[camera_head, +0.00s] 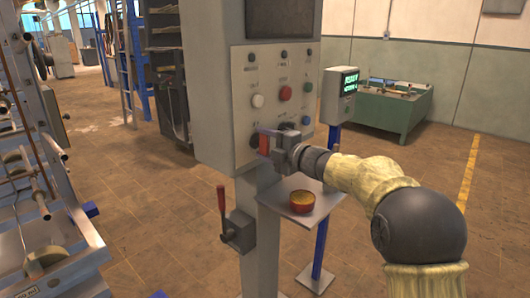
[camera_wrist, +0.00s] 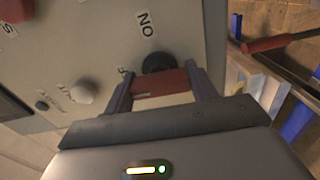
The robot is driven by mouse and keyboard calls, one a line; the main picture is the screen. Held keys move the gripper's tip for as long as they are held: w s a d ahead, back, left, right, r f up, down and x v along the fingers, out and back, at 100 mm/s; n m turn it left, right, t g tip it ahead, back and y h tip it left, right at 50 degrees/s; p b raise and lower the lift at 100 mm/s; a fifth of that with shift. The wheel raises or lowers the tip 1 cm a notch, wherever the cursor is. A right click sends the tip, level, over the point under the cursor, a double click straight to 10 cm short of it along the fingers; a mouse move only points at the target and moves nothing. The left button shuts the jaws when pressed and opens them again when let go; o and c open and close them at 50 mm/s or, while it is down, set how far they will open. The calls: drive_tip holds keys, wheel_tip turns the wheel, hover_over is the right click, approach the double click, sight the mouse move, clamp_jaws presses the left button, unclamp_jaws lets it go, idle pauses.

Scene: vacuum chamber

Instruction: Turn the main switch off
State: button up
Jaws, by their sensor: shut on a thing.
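The grey control panel (camera_head: 262,95) stands on a post in the head view. At its lower part, my gripper (camera_head: 270,143) reaches in from the right and is shut on a red switch handle (camera_head: 264,144). In the wrist view, my gripper (camera_wrist: 160,88) has its two fingers on either side of the red switch handle (camera_wrist: 160,82), in front of a round black knob base (camera_wrist: 158,62). An ON label (camera_wrist: 146,23) shows beside the knob, and part of another label, likely OFF, is mostly hidden.
The panel carries several buttons, including a red one (camera_head: 285,93) and a white one (camera_head: 257,100). A lever box (camera_head: 238,232) with a red handle is on the post below. Metal racks stand at left.

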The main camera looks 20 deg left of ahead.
drive_tip(key=shift+f+n, duration=0.15)
drive_tip(key=shift+n, duration=0.25)
drive_tip(key=o, duration=1)
drive_tip(key=shift+d, duration=0.1)
drive_tip(key=b+v, duration=0.1)
drive_tip(key=v, duration=1.6)
drive_tip(key=shift+d, duration=0.15)
